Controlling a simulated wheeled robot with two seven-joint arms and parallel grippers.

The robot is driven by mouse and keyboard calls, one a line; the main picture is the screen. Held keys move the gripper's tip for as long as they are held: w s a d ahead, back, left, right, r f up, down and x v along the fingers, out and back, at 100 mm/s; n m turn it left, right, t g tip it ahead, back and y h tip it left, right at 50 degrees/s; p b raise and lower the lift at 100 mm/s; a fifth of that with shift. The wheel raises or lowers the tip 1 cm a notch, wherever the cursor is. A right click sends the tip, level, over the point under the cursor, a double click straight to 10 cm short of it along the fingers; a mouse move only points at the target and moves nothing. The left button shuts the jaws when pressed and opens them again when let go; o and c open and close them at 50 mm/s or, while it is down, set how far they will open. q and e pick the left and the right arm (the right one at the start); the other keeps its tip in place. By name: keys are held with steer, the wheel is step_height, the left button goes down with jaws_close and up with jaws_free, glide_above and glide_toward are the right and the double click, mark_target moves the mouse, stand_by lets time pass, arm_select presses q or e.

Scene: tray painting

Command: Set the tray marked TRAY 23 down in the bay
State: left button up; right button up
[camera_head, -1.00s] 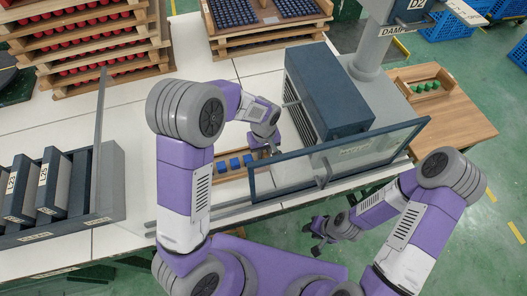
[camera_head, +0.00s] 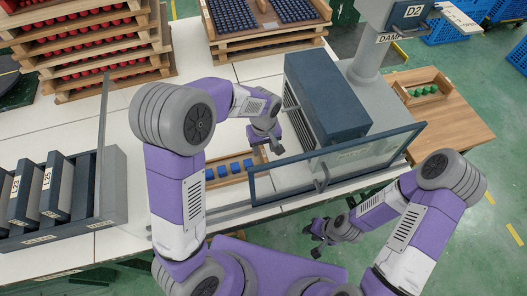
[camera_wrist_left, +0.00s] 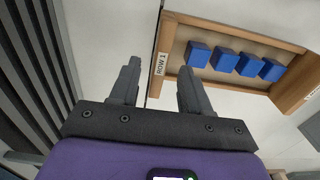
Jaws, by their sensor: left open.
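A wooden tray (camera_head: 257,158) with several blue blocks stands on the white bench, partly hidden by my left arm in the head view. In the left wrist view the same tray (camera_wrist_left: 232,30) lies right of and beyond the fingers, with a label reading "ROW 1" at its near left end. I read no "TRAY 23" mark in any view. My left gripper (camera_wrist_left: 160,72) is open and empty; its right finger is close to the tray's labelled end. In the head view it (camera_head: 274,147) is behind the clear panel's left end. My right gripper (camera_head: 318,240) hangs low before the bench, its jaws unclear. I cannot identify the bay.
A blue slatted box (camera_head: 330,95) and a dark-framed clear panel (camera_head: 345,160) stand at right. A rack (camera_head: 100,205) with labelled dark bins is at left. A tray (camera_head: 422,94) of green pieces is on the right-hand wooden table. Stacked trays of red pieces (camera_head: 90,45) stand at back left.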

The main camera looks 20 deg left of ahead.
arm_select(q)
step_height(320, 180, up, 6)
steer(key=shift+r+p, duration=0.2)
steer(key=shift+p, duration=0.4)
